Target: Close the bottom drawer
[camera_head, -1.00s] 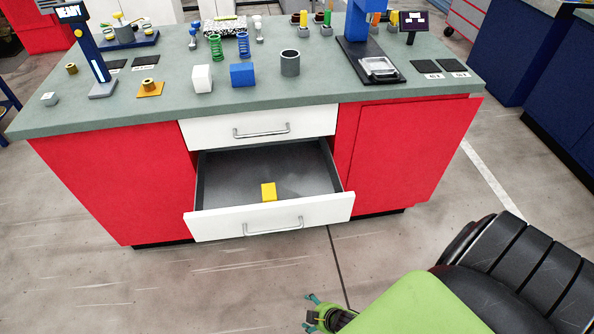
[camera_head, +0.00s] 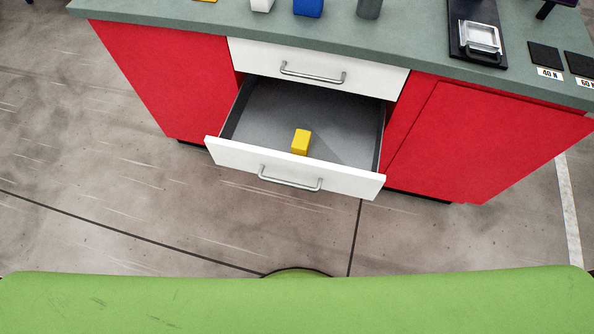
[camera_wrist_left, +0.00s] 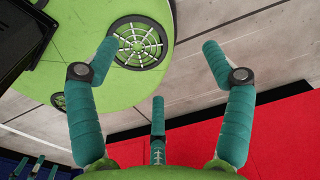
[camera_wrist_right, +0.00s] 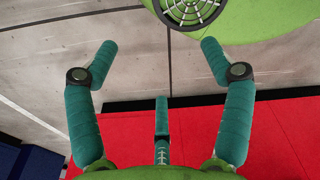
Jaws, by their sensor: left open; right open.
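The bottom drawer (camera_head: 230,152) is pulled well out of the red cabinet, with a white front and a bar handle (camera_head: 290,178). A yellow block (camera_head: 301,142) lies inside it near the front. The white top drawer (camera_head: 318,66) above is shut. My left gripper (camera_wrist_left: 163,55) shows in the left wrist view with its fingers spread and nothing between them. My right gripper (camera_wrist_right: 157,55) shows in the right wrist view, also spread and empty. Neither gripper shows in the head view, and neither touches the drawer in any view.
Red cabinet panels (camera_head: 160,75) flank the drawers. The concrete floor (camera_head: 130,190) before the cabinet is clear up to my green body.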

